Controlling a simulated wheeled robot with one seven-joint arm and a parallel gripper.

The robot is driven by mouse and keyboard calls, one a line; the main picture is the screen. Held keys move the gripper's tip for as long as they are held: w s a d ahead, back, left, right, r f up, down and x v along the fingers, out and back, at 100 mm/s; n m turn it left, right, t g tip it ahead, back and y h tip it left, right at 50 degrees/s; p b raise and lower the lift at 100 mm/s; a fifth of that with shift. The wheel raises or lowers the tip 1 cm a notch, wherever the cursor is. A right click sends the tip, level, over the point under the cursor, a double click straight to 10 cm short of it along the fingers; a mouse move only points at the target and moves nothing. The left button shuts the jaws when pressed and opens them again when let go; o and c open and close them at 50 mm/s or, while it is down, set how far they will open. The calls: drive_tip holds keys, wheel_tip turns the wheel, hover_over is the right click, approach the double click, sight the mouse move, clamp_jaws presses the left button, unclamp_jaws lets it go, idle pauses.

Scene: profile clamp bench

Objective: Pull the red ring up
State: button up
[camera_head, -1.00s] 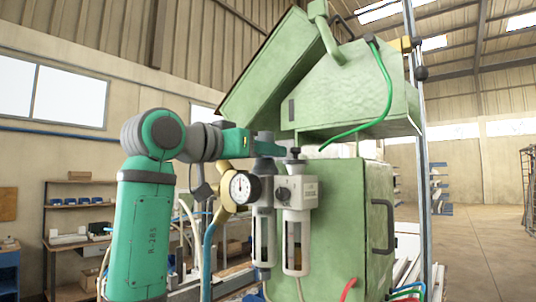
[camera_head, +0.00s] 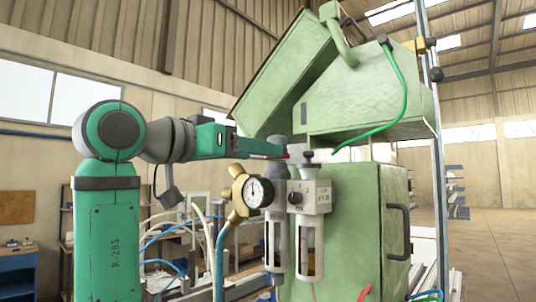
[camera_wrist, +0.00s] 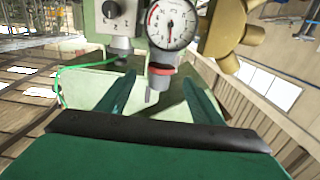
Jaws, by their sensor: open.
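The red ring (camera_wrist: 162,70) sits around a grey stem in the wrist view, between the dial gauge and the stem's free end. In the head view only a small red patch (camera_head: 285,154) of it shows by the tip of my gripper; the rest is hidden. My gripper (camera_wrist: 160,84) is open in the wrist view, one finger on each side of the stem, tips close to the ring. I cannot tell if they touch it. In the head view my gripper (camera_head: 282,150) reaches right to the top of the grey filter unit (camera_head: 278,235).
The dial gauge (camera_head: 259,192) on a brass fitting and a grey knob unit (camera_head: 314,196) stand close by. The green cabinet (camera_head: 350,235) is right behind, with a sloped green hood above. Hoses hang at the lower left.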

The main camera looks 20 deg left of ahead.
drive_tip(key=shift+v, duration=1.6)
